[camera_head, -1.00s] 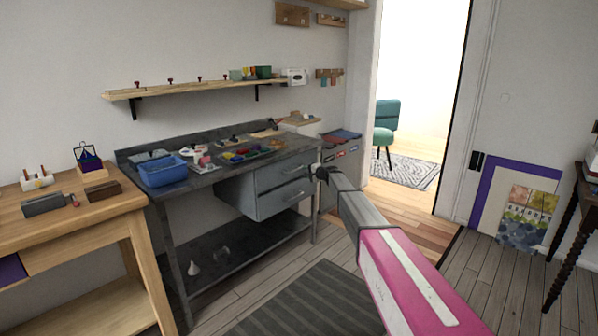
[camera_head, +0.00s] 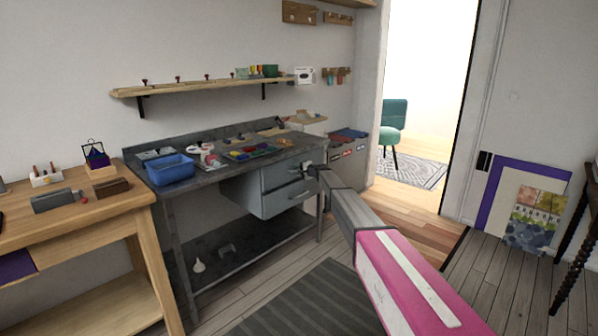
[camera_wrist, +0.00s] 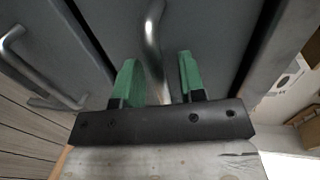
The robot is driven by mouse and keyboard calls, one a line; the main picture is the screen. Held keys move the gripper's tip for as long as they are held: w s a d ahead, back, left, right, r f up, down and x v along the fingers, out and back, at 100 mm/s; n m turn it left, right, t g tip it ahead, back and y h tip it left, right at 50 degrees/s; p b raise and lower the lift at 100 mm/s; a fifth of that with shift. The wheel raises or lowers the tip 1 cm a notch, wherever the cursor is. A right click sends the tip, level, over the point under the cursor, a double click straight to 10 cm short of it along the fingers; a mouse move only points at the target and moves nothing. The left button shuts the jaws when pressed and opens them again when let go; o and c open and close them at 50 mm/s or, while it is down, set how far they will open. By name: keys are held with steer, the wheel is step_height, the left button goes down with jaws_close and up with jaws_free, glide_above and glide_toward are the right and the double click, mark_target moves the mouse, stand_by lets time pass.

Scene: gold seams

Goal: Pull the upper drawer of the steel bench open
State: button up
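The steel bench (camera_head: 218,178) stands against the wall in the head view, with two grey drawers under its top at the right. The upper drawer (camera_head: 283,175) looks shut, and the lower drawer (camera_head: 285,200) is below it. My gripper (camera_head: 311,169) is at the right part of the upper drawer's front, hiding part of its handle. In the wrist view, the open green fingers (camera_wrist: 158,80) stand on either side of a bar handle (camera_wrist: 153,40), with gaps visible beside it. The other drawer's handle (camera_wrist: 40,72) is at the left.
A wooden table (camera_head: 75,215) stands left of the bench. A blue bin (camera_head: 170,170) and several small items lie on the bench top. A dark striped mat (camera_head: 305,300) lies on the floor in front. A doorway opens behind at the right.

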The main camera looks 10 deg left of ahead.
jaws_close()
steer(key=shift+d, duration=0.1)
steer(key=f+v, duration=0.3)
steer(key=v, duration=1.1)
steer(key=d+f+v, duration=0.1)
steer(key=f+v, duration=0.2)
steer(key=v, duration=1)
steer(key=shift+s+d, duration=0.35)
steer(key=shift+s, duration=0.25)
steer(key=shift+r, duration=0.1)
jaws_free()
steer(key=v, duration=1)
steer(key=shift+s+d, duration=0.25)
steer(key=shift+d, duration=0.05)
